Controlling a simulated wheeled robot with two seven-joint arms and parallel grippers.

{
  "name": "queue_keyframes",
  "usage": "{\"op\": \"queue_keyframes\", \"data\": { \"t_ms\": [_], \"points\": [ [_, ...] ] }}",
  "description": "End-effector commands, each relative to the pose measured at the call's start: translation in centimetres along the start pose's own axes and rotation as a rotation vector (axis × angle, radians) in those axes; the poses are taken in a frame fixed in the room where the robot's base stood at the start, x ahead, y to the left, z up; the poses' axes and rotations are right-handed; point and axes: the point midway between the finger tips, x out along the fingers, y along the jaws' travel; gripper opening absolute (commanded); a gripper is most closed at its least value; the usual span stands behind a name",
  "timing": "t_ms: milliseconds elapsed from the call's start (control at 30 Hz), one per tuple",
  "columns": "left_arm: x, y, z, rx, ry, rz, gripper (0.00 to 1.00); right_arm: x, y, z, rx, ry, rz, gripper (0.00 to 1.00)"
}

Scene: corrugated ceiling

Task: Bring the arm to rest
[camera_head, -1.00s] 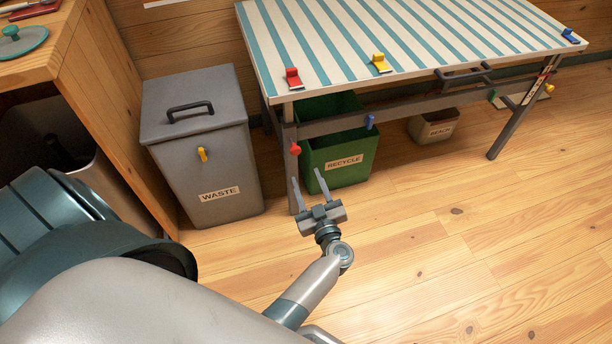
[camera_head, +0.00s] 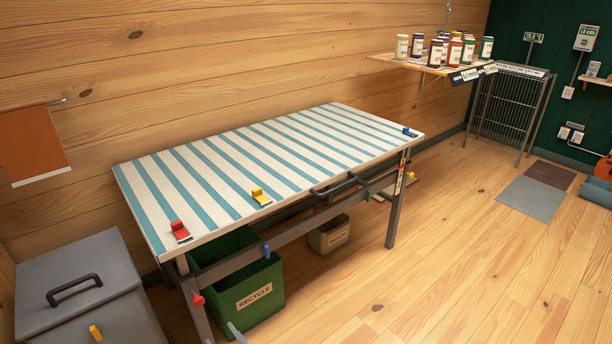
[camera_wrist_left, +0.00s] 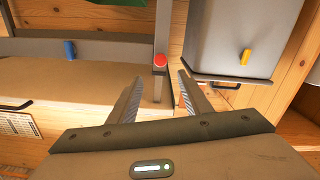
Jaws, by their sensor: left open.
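My left gripper (camera_wrist_left: 161,76) shows in the left wrist view with its two fingers apart and nothing between them. A table leg with a red knob (camera_wrist_left: 160,61) stands beyond the fingertips. In the head view only a grey fingertip (camera_head: 236,333) of this gripper shows at the bottom edge, in front of the green recycle bin (camera_head: 240,300). The rest of the left arm is out of that frame. My right gripper is in neither view.
A striped table (camera_head: 270,165) stands against the wall, with red, yellow and blue clips at its edge. A grey lidded bin (camera_head: 75,275) is at the lower left. A shelf with several jars (camera_head: 402,47) hangs at the back. The floor (camera_head: 450,260) at right is mostly clear.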

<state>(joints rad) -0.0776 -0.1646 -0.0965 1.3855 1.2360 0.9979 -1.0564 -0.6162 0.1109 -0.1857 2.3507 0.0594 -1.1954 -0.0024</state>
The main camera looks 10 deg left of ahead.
Motion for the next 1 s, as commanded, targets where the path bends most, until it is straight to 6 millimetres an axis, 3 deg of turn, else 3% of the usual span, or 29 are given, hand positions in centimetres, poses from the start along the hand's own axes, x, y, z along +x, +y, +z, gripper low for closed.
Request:
{"op": "queue_keyframes", "data": {
  "t_ms": [233,467,600,767,867,1000],
  "points": [
    [-0.3,1.9,-1.1,-0.027,0.007,0.134,0.45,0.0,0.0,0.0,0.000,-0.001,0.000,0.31],
    [-3.1,6.6,-3.3,-0.056,-0.027,0.473,0.45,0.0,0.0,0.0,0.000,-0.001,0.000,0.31],
    [-6.7,9.0,-3.8,-0.033,-0.103,0.703,0.45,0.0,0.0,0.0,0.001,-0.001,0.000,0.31],
    [-11.6,10.0,-3.4,0.040,-0.237,0.919,0.45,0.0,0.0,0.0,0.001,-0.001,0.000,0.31],
    [-14.7,9.4,-2.7,0.107,-0.343,1.020,0.45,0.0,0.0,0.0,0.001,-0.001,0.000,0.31],
    [-18.7,7.1,-1.4,0.226,-0.511,1.110,0.45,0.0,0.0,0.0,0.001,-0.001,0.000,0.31]
  ]
}}
